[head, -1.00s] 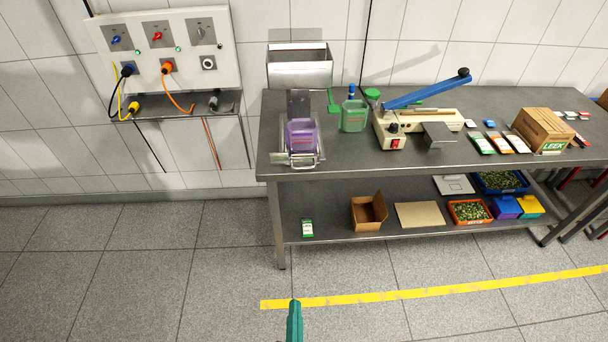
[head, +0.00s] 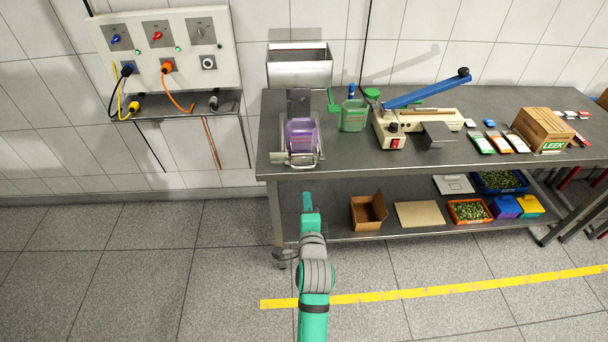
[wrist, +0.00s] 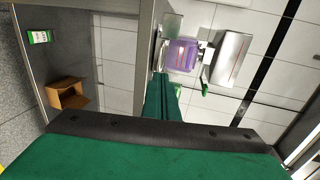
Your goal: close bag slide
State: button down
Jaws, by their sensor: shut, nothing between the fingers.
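A filling stand stands at the table's front left, with a steel hopper (head: 299,70) on top and a grey upright plate (head: 298,102) below it. A purple bag (head: 300,135) sits under the hopper, in front of the plate, with a metal frame at its front. Which part is the slide, I cannot tell for sure. My green gripper (head: 307,200) is shut and empty, below and in front of the table's front edge, apart from the bag. In the wrist view the purple bag (wrist: 182,55) and steel hopper (wrist: 231,58) lie beyond the shut fingers (wrist: 163,88).
A green container (head: 354,116) and a sealer with a raised blue arm (head: 427,90) stand right of the bag. The table's front edge (head: 420,167) lies between my gripper and the bag. The lower shelf holds an open cardboard box (head: 368,212). The floor in front is clear.

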jog(key=w+f, duration=0.1)
jog(key=w, duration=0.8)
jog(key=w+f, duration=0.1)
jog(key=w, duration=0.3)
jog(key=shift+w+f, duration=0.2)
jog(key=shift+f, duration=0.15)
